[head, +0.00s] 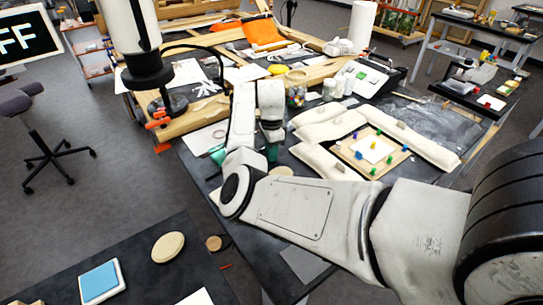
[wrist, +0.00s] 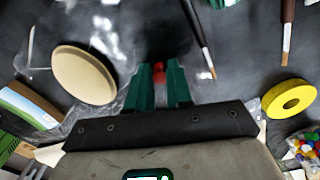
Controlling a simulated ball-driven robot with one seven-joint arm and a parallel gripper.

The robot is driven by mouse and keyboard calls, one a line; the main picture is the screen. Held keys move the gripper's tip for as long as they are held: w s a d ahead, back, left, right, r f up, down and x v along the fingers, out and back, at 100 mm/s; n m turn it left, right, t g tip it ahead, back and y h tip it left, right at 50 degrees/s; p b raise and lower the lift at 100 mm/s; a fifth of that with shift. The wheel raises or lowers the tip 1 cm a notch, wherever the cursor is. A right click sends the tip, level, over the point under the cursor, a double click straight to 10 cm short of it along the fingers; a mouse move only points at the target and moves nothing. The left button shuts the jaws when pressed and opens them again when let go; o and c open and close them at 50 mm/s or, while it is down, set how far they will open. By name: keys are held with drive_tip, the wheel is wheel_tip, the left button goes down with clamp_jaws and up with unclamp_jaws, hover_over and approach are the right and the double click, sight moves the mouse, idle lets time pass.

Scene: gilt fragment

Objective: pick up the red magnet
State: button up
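The red magnet (wrist: 158,73) is a small red piece between the tips of my gripper's two green fingers in the wrist view. My gripper (wrist: 159,76) has its fingers close together, with the magnet filling the narrow gap at the tips. The dark tabletop lies beyond them. In the head view, a green part of my gripper (head: 273,152) shows low over the dark table, below my white arm links. I cannot make out the magnet in the head view.
A beige round disc (wrist: 83,75) lies left of the fingers. Two brushes (wrist: 199,35) (wrist: 287,30) lie beyond, and a yellow ring (wrist: 289,98) is at right. A wooden board with coloured pieces (head: 372,151) and pale padded bars (head: 424,147) lie right of my gripper.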

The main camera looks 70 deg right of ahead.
clamp_jaws()
drive_tip(key=shift+r, duration=0.15)
